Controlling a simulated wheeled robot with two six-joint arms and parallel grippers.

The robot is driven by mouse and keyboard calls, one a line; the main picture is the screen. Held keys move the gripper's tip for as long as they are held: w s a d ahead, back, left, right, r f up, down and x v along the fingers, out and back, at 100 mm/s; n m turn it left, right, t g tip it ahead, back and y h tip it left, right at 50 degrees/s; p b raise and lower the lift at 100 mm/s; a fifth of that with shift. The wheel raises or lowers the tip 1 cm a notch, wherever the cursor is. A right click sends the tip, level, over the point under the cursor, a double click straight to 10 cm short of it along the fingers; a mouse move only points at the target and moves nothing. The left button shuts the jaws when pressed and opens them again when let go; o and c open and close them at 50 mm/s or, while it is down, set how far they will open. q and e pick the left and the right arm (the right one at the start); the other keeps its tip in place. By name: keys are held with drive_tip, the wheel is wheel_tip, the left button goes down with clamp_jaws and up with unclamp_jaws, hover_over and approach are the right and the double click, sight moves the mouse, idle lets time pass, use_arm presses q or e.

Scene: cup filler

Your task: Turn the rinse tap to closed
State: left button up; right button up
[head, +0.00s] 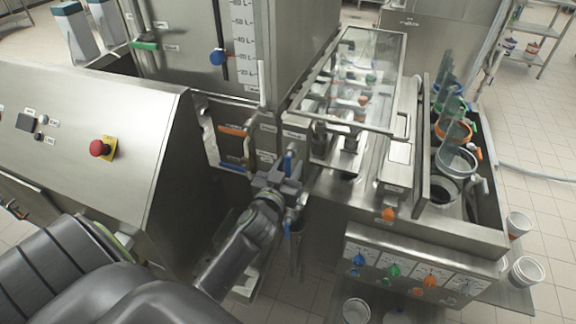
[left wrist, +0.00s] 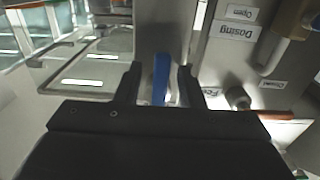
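A blue lever handle (head: 289,162) stands upright at the machine's middle, just beyond my left gripper (head: 279,180). The left wrist view shows the blue handle (left wrist: 161,78) between the two fingers of my left gripper (left wrist: 159,82), with a gap visible on each side. The gripper is open around it. I cannot read a rinse label on this handle, so I cannot tell for sure that it is the rinse tap. The gripper hides the lower part of the handle in the head view. My right gripper is not in view.
An orange lever (head: 235,130) and another blue lever (head: 233,166) sit left of the gripper. A "Dosing" label (left wrist: 233,32) shows on the panel. A red stop button (head: 100,148) is at left. A knob panel (head: 413,272) and a glass-topped frame (head: 352,75) stand right.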

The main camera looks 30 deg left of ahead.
use_arm(q)
clamp_jaws()
idle(0.3)
